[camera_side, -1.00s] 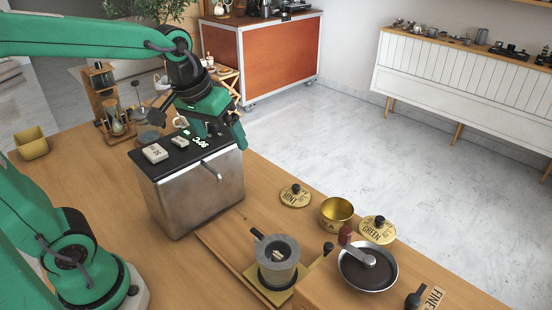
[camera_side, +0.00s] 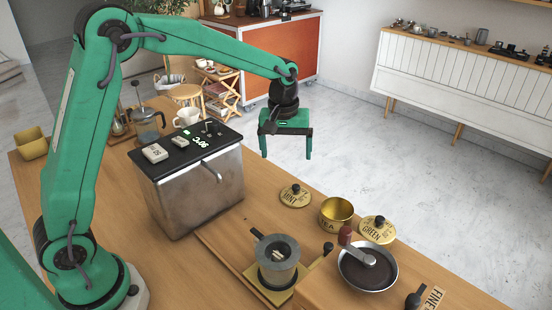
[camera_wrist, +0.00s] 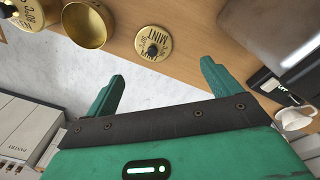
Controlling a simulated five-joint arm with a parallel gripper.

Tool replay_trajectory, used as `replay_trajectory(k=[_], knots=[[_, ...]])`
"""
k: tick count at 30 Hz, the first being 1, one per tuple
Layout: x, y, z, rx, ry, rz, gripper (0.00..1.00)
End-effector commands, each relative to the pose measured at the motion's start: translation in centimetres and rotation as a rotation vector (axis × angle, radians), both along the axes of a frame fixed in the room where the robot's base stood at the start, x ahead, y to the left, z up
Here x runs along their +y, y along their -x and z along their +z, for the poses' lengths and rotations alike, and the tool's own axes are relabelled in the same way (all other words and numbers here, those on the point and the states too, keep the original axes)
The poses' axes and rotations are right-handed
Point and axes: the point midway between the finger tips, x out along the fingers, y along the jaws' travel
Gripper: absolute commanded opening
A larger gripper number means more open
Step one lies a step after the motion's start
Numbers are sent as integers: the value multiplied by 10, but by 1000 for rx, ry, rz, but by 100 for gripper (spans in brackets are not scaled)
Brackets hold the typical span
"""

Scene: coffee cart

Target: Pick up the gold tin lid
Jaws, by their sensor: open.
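Two gold tin lids with black knobs lie on the wooden counter. The lid marked MINT (camera_side: 294,197) is left of the open gold TEA tin (camera_side: 336,214); the lid marked GREEN (camera_side: 376,231) is to the tin's right. In the wrist view, the MINT lid (camera_wrist: 154,44) lies ahead of the fingers, near the counter edge, with the tin (camera_wrist: 88,24) beside it and part of the other lid (camera_wrist: 22,12) at the top left corner. My gripper (camera_side: 286,155) is open and empty, pointing down in the air beyond the counter's far edge, above and behind the MINT lid.
A steel-sided box with a black top (camera_side: 196,178) stands left of the lids. A grey pot (camera_side: 277,262), a pan of dark grounds (camera_side: 367,268) and a small dark red piece (camera_side: 345,235) are nearby. Bare counter lies between the box and the MINT lid.

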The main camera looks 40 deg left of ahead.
Motion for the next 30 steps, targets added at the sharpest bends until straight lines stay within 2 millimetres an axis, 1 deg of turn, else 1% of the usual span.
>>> replay_trajectory(k=[1, 3, 6, 9, 13, 20, 30], knots=[[-2, -8, -13, 18, 0, 20, 90], [-4, -16, -26, 35, 1, 48, 90], [-6, -26, -43, 56, 2, 82, 90], [-8, -33, -55, 71, 1, 108, 90], [-9, -38, -64, 79, 0, 127, 90], [-9, -38, -67, 83, 0, 131, 90], [-9, -38, -90, 82, 0, 130, 90]])
